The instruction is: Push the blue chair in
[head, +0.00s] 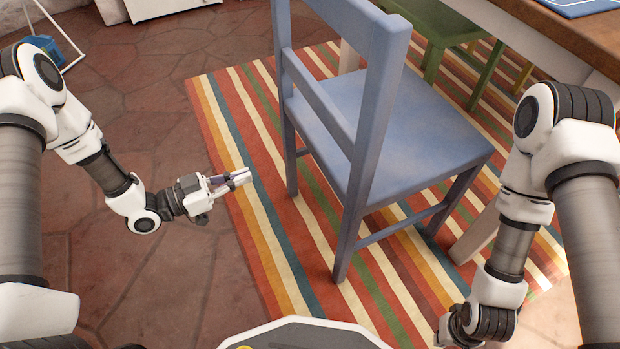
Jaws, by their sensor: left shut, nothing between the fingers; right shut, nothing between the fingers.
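The blue chair (405,125) stands upright on a striped rug, in the middle to right of the head view. Its slatted backrest faces me and its seat extends away to the right, towards a wooden table. My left gripper (240,179) is shut and empty. It is in the picture to the left of the chair, apart from it, pointing right. My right arm (510,250) comes down at the right, in front of the chair's right side. Its wrist is at the bottom edge and I cannot make out its gripper fingers.
The wooden table (540,32) is at the upper right, with a pale leg (480,232). A green chair (445,30) stands behind the blue one. The striped rug (262,225) lies under the chair. Open stone floor (140,70) is at the left.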

